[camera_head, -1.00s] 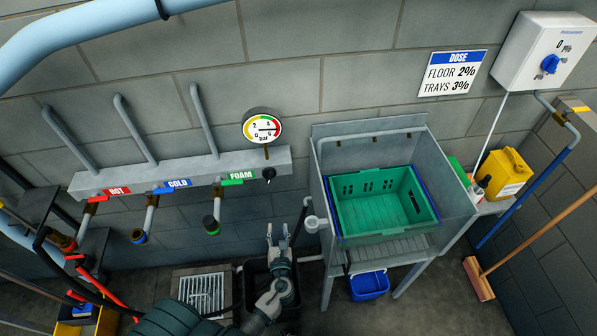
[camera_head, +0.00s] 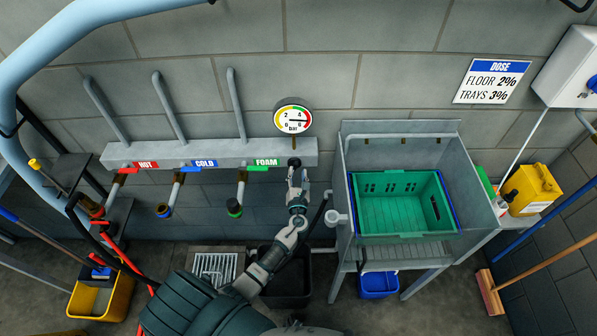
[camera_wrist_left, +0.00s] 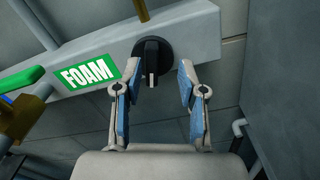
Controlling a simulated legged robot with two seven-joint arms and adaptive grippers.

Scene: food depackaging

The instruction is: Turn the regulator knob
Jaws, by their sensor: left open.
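In the head view the knob (camera_head: 294,162) shows just above my left gripper, below the pressure gauge (camera_head: 293,118). My left gripper (camera_head: 297,178) is open. In the left wrist view its two blue-padded fingers (camera_wrist_left: 153,92) stand either side of the knob's lower part, with gaps visible; I cannot tell whether they touch it. My right gripper is not in view.
The manifold (camera_head: 210,152) carries HOT, COLD and FOAM valves left of the knob. A grey sink with a green crate (camera_head: 398,232) stands to the right. A black bin (camera_head: 287,285) and a floor drain (camera_head: 215,266) lie below. A yellow jug (camera_head: 532,188) stands far right.

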